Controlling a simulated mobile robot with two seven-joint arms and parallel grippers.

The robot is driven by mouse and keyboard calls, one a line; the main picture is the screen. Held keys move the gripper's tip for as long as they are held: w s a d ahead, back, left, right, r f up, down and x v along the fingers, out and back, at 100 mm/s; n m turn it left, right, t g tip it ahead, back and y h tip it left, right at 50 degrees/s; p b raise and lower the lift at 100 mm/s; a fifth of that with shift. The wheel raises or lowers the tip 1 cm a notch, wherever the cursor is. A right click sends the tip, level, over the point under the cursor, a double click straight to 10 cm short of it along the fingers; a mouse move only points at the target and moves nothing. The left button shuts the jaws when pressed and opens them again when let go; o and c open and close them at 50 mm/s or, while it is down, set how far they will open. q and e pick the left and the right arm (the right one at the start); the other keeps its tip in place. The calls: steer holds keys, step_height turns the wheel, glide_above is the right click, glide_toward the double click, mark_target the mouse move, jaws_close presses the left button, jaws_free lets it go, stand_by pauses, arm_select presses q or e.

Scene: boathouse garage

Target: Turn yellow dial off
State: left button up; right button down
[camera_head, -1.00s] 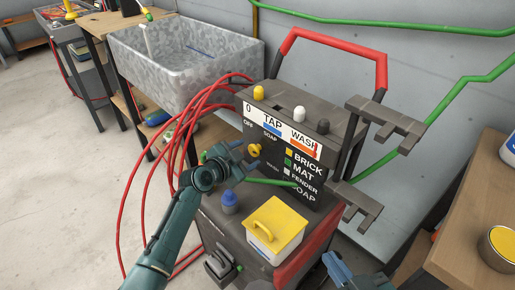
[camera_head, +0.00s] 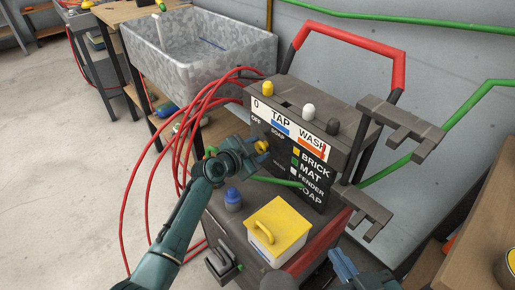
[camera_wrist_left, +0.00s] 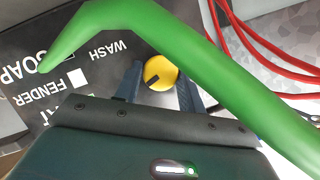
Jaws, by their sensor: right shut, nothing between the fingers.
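The yellow dial (camera_head: 262,146) is on the dark front panel of the washer (camera_head: 316,140), below the TAP and SOAP lettering. In the left wrist view the dial (camera_wrist_left: 160,73) shows a dark pointer mark on its face. My left gripper (camera_head: 256,150) is at the dial, and its fingers (camera_wrist_left: 158,88) stand apart on either side of it. I cannot tell whether they touch it. My right gripper (camera_head: 345,266) is low in the head view, shut and empty, away from the dial.
A green bar (camera_wrist_left: 180,45) crosses close in front of the left wrist camera. Red hoses (camera_head: 165,150) loop left of the panel. A blue knob (camera_head: 233,197) and a yellow-lidded box (camera_head: 278,228) are on the washer below my left gripper. A grey sink (camera_head: 205,55) stands behind.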

arm_select(q)
steer(key=c, duration=0.5)
steer(key=shift+n+g, duration=0.4)
steer(key=shift+n, duration=0.1)
steer(key=shift+w+a+n+g+h+b, duration=0.15)
steer(key=shift+n+g+h+b, duration=0.25)
steer(key=shift+n+h+b, duration=0.25)
steer(key=shift+n+g+h+b, duration=0.25)
steer(key=shift+n+g+b, duration=0.2)
steer(key=shift+n, duration=0.4)
steer(key=shift+r+n, duration=0.1)
steer(key=shift+n, duration=0.2)
arm_select(e)
steer(key=shift+w+a+f+n+g, duration=0.15)
steer(key=shift+a+f+n, duration=0.15)
steer(key=shift+f, duration=0.45)
steer(key=shift+w+a+f+n+g, duration=0.15)
steer(key=shift+a+f+n, duration=0.1)
steer(key=shift+f, duration=0.45)
steer(key=shift+s, duration=0.1)
